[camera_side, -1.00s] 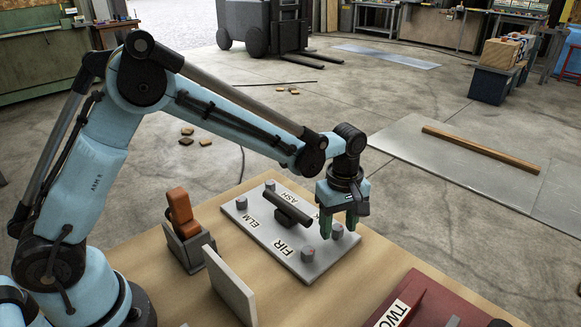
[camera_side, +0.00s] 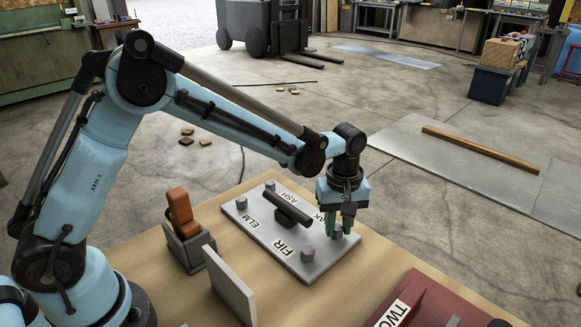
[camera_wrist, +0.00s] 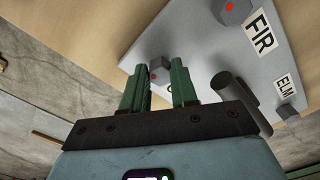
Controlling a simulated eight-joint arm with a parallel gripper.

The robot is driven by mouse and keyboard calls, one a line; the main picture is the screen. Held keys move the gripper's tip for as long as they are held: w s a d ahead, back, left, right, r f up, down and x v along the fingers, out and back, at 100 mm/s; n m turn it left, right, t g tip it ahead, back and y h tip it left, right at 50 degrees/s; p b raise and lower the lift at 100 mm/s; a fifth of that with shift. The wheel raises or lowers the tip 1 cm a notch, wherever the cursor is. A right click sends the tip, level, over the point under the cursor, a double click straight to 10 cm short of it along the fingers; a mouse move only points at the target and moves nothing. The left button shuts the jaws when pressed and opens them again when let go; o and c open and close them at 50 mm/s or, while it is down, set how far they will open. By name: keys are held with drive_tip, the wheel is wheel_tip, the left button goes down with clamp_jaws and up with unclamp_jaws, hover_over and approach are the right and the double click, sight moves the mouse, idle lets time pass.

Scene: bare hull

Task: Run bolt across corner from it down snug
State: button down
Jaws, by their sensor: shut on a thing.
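A pale metal plate (camera_side: 262,239) lies on the wooden bench with a grey bolt near each corner and a dark raised bar (camera_side: 288,209) across its middle. My gripper (camera_side: 338,228) points down at the right corner, shut on the bolt (camera_side: 337,232) by the partly hidden OAK label. In the wrist view this bolt (camera_wrist: 160,73) shows between the green fingers. The FIR bolt (camera_side: 307,254) stands at the near corner, with a red mark on top in the wrist view (camera_wrist: 235,10). The ELM bolt (camera_side: 241,202) and the ASH bolt (camera_side: 270,184) stand at the other corners.
An orange block in a grey holder (camera_side: 182,219) and an upright pale panel (camera_side: 229,285) stand left of the plate. A red box (camera_side: 430,300) with a TWO label is at the near right. Bare bench lies between plate and box.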

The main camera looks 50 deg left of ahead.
sight(337, 226)
drive_tip(key=m, duration=0.6)
drive_tip(key=shift+a, duration=0.1)
drive_tip(key=m, duration=0.6)
drive_tip(key=shift+m, duration=0.4)
drive_tip(key=m, duration=1.2)
drive_tip(key=shift+a, duration=0.1)
drive_tip(key=shift+m, duration=0.4)
drive_tip(key=c, duration=0.9)
unclamp_jaws()
drive_tip(key=shift+o, duration=0.2)
wheel_tip(337, 226, up, 12)
